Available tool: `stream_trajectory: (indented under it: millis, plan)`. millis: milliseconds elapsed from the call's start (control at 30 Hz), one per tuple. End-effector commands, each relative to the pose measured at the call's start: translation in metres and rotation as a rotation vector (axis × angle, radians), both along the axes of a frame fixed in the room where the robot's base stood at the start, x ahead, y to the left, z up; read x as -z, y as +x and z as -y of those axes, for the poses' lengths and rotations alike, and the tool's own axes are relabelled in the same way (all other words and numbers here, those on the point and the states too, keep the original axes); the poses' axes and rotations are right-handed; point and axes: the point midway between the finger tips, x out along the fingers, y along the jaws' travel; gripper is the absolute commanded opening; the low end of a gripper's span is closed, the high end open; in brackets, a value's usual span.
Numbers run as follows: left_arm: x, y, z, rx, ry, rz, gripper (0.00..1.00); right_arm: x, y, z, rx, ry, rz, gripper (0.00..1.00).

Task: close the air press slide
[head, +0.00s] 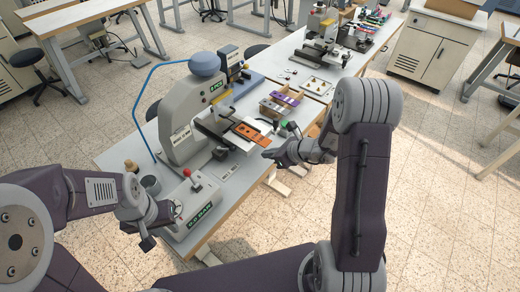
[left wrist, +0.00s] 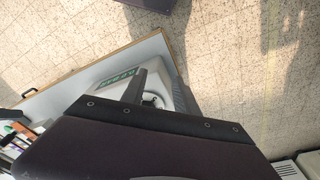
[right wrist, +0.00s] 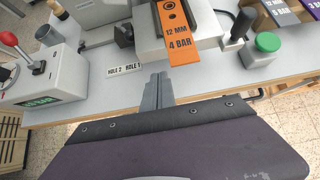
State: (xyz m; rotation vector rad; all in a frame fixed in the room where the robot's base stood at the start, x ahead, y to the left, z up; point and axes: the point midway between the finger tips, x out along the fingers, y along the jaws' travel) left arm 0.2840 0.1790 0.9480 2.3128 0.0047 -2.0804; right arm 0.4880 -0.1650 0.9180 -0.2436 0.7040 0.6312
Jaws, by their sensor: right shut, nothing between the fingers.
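The air press (head: 185,110) is a grey C-shaped machine with a blue dome, on the near table. Its slide (head: 228,130) sticks out at the front right and bears an orange plate (head: 252,133). In the right wrist view the orange plate (right wrist: 180,45) reads "12 MM 4 BAR" and overhangs the slide's front. My right gripper (right wrist: 157,82) is shut and empty, just in front of the plate's end and apart from it; it also shows in the head view (head: 268,154). My left gripper (head: 148,240) is open and empty, near the control box at the table's front edge.
A grey control box (head: 192,205) with a red knob stands at the near left. A green-capped button (right wrist: 267,43) and a dark post stand right of the slide. A wooden tray (head: 282,103) of coloured plates lies behind. A "HOLE 2 HOLE 1" label (right wrist: 124,69) lies on the table.

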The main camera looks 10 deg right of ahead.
Motion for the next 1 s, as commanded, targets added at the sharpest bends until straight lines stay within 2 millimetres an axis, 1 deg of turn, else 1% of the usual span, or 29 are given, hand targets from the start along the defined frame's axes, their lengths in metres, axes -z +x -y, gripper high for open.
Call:
stream_trajectory:
  millis: [33,100,233,367,667,733,867,1000]
  plan:
    - [-0.006,0.000,0.000,0.000,0.000,0.000,0.36,-0.003,0.007,-0.006,-0.004,-0.001,0.001,0.00]
    - [-0.009,0.000,0.000,0.000,0.000,0.000,0.36,-0.003,0.016,-0.013,-0.003,-0.002,0.000,0.00]
    - [-0.012,0.000,0.000,0.000,0.000,0.000,0.36,-0.002,0.027,-0.021,-0.001,-0.001,-0.001,0.00]
    - [-0.012,0.000,0.000,0.000,0.000,0.000,0.36,-0.001,0.031,-0.024,-0.001,-0.001,0.000,0.00]
    - [-0.012,0.000,0.000,0.000,0.000,0.000,0.36,-0.001,0.032,-0.024,-0.001,-0.001,0.000,0.00]
    - [-0.011,0.000,0.000,0.000,0.000,0.000,0.36,-0.001,0.036,-0.028,-0.002,-0.002,0.001,0.00]
    - [-0.010,0.000,0.000,0.000,0.000,0.000,0.36,0.000,0.059,-0.047,-0.008,-0.002,0.003,0.00]
    - [-0.015,0.000,0.000,0.000,0.000,0.000,0.36,-0.002,0.092,-0.073,-0.008,-0.002,0.002,0.00]
